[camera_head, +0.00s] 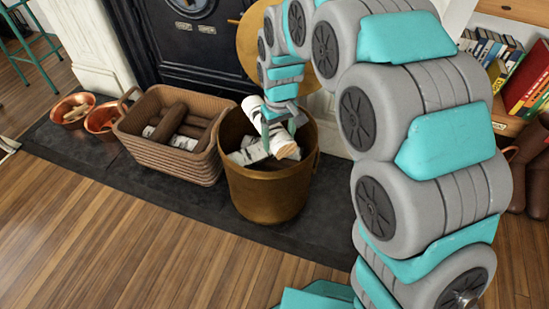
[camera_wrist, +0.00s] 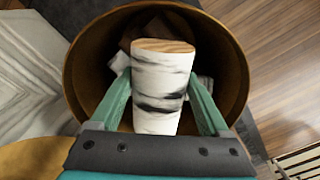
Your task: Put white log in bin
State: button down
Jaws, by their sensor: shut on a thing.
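A white birch log (camera_head: 267,130) with dark streaks and a pale cut end is held by my gripper (camera_head: 278,117). The log tilts over the mouth of the brown-gold bin (camera_head: 264,196). In the wrist view the log (camera_wrist: 160,85) lies between the two teal fingers of my gripper (camera_wrist: 158,95), which are shut on it. The round bin (camera_wrist: 236,70) opens beneath it. Other pale logs (camera_head: 247,154) lie inside the bin. How far the held log's lower end reaches into the bin is hard to tell.
A wicker basket (camera_head: 165,154) with brown and white logs stands left of the bin. Two copper pots (camera_head: 103,120) stand further left. A dark hearth slab (camera_head: 150,183) lies beneath them. Bookshelves (camera_head: 520,85) are at right. The wooden floor (camera_head: 120,250) in front is clear.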

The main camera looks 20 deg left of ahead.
aim_at(279, 133)
notch_tip(279, 133, down, 8)
jog(key=shift+f+b, duration=0.1)
jog(key=shift+b, duration=0.4)
grip_release()
notch_tip(279, 133, up, 12)
jog(key=shift+w+f+p, duration=0.1)
jog(key=shift+f+p, duration=0.15)
jog(key=shift+p, duration=0.65)
jog(key=shift+r, duration=0.4)
